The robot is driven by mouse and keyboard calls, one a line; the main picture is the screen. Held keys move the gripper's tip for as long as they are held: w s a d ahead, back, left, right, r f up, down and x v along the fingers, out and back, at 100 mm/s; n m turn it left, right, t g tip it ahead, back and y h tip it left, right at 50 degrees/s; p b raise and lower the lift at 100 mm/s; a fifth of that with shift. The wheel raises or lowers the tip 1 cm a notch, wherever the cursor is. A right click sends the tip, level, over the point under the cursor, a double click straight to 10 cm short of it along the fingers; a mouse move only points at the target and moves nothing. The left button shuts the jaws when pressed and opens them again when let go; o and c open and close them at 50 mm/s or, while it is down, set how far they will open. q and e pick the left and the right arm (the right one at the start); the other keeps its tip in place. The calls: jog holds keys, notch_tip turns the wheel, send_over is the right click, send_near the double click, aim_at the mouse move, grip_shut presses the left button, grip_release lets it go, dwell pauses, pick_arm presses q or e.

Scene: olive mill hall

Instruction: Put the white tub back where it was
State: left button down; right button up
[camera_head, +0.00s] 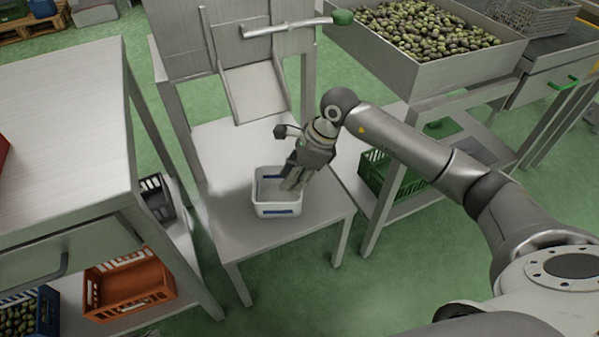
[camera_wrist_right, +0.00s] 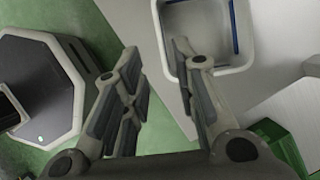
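The white tub (camera_head: 278,209) stands upright on a low metal table below a chute. It has blue strips on its walls and looks empty. In the right wrist view, the tub (camera_wrist_right: 207,28) is at the top, partly cut off by the frame edge. My right gripper (camera_head: 289,183) reaches down at the tub's right side, its fingers overlapping the opening in the head view. In the right wrist view, the gripper (camera_wrist_right: 156,52) has its fingers apart with nothing between them. One finger overlaps the tub's rim; I cannot tell whether it touches. My left gripper is out of view.
The low table (camera_head: 230,160) has bare surface around the tub. The chute (camera_head: 254,92) rises behind it. A steel bench (camera_head: 65,125) stands at left, with an orange crate (camera_head: 130,283) below. An olive bin (camera_head: 440,72) and green crate (camera_head: 385,178) are at right.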

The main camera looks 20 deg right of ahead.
jog(key=s+a+r+y, duration=0.25)
jog(key=a+y, duration=0.25)
jog(key=a, duration=0.6)
jog(key=s+a+r+m+t+y, duration=0.1)
jog(key=a+r+m+t+y, duration=0.3)
jog(key=r, duration=0.3)
jog(key=a+r+m+t+y, duration=0.25)
jog(key=r+m+y, duration=0.2)
jog(key=r, duration=0.25)
jog(key=w+d+r+m+t+h, duration=0.1)
jog(key=w+d+m+t+h, duration=0.1)
jog(key=d+m+t+h, duration=0.6)
jog(key=w+d+r+m+t+h, duration=0.15)
jog(key=m+t, duration=0.25)
jog(key=m, duration=0.9)
jog(key=s+d+f+m+g+h, duration=0.35)
jog(key=d+f+m+h, duration=0.45)
jog(key=f+m, duration=0.3)
jog(key=s+f+m+g, duration=0.7)
jog(key=s+f+g, duration=0.4)
jog(key=s+f, duration=0.4)
jog(key=s, duration=0.4)
jog(key=shift+d+f, duration=0.2)
jog(key=shift+d, duration=0.05)
